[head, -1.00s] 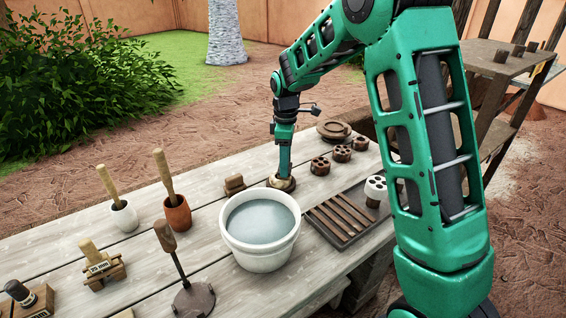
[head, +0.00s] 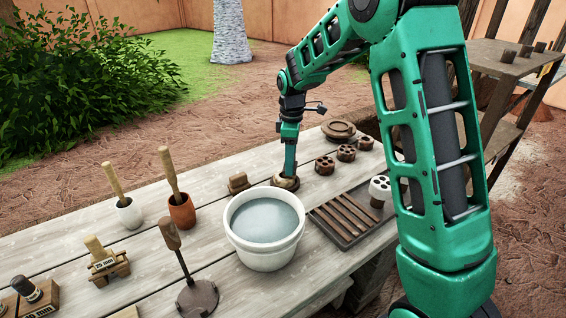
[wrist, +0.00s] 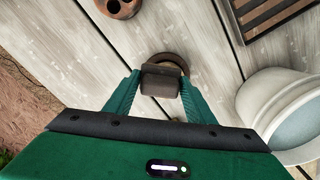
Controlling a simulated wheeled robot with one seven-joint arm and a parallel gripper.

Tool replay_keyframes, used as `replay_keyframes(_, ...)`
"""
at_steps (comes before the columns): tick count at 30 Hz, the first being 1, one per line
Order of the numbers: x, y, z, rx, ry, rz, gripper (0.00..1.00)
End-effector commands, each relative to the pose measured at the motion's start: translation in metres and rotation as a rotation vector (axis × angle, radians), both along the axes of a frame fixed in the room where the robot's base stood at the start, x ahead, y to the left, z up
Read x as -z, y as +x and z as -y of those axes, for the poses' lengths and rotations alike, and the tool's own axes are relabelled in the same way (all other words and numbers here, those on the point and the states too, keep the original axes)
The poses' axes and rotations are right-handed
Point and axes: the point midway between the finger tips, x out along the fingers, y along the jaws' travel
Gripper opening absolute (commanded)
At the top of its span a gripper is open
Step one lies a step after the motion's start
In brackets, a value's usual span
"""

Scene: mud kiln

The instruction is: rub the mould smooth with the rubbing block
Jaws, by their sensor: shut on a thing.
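My gripper (head: 289,170) points down at the far side of the table, just behind the white bucket. In the wrist view its two green fingers (wrist: 160,84) close on the sides of a dark brown block (wrist: 160,80), which looks like the rubbing block. The block is over the round brown mould (wrist: 175,58), whose rim shows beyond it. In the head view the mould (head: 285,186) has a pale top and brown rim directly under the fingertips. The block appears to be on or very close to the mould; exact contact is hidden by the fingers.
The white water bucket (head: 236,238) stands close in front of the mould. A small brown block (head: 238,182) lies to its left, several holed brown pieces (head: 325,165) to its right. A slatted tray (head: 352,240) is at right. Pots with wooden-handled tools (head: 181,213) stand left.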

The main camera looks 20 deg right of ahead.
Motion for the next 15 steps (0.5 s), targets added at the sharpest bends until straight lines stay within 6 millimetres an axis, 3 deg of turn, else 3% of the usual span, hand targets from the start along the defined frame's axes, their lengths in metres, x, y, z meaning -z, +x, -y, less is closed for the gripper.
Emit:
replay_keyframes(2, 0.000, 0.000, 0.003, -0.002, 0.000, 0.000, 0.25)
replay_keyframes(15, 0.000, -0.003, -0.033, 0.002, -0.001, 0.000, 0.25)
